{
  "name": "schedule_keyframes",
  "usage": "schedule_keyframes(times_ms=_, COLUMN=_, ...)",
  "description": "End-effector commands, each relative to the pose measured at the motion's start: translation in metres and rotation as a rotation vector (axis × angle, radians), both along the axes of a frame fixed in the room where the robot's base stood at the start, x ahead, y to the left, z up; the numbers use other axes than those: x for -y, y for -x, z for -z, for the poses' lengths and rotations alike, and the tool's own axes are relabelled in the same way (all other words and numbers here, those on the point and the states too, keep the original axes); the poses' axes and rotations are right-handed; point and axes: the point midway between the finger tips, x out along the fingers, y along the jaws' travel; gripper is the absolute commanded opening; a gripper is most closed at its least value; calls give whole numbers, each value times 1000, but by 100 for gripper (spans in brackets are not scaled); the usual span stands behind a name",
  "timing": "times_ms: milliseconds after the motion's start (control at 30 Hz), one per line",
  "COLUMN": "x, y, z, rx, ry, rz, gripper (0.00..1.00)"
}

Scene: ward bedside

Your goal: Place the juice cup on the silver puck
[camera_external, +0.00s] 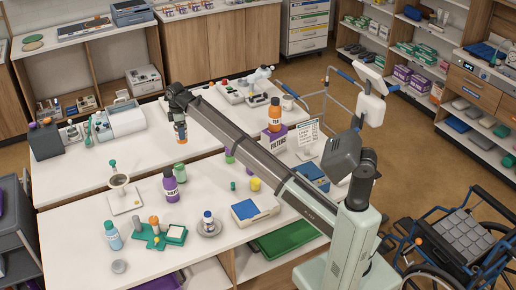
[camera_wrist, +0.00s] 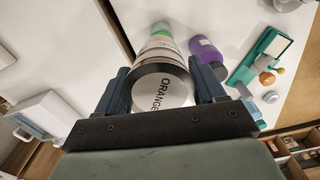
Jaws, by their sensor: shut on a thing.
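In the wrist view the cup (camera_wrist: 162,90) has a pale round end marked "ORANGE" and sits between the two dark fingers (camera_wrist: 163,92). In the external view an orange part of it (camera_external: 181,130) shows at the fingers. A small plain grey disc, which looks like the silver puck (camera_external: 119,267), lies flat at the front left of the front bench, with nothing on it.
A purple bottle (camera_external: 170,185) and a green jar (camera_external: 180,172) stand on the front bench. A green tray (camera_external: 150,240) with small items and a teal bottle (camera_external: 113,235) are near the puck. A blue-capped bottle (camera_external: 208,218) stands on a round grey base (camera_external: 209,231).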

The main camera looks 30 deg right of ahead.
Motion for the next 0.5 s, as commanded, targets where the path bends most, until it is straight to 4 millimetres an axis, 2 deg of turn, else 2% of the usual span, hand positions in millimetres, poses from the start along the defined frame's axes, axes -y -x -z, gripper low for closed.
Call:
schedule_keyframes(times_ms=33, x=-21, y=7, z=0, rx=0, ry=0, rz=-23, gripper=32)
schedule_keyframes(times_ms=267, x=-108, y=48, z=0, rx=0, ry=0, rz=-126, gripper=32)
schedule_keyframes(times_ms=500, x=-195, y=101, z=0, rx=0, ry=0, rz=-234, gripper=32)
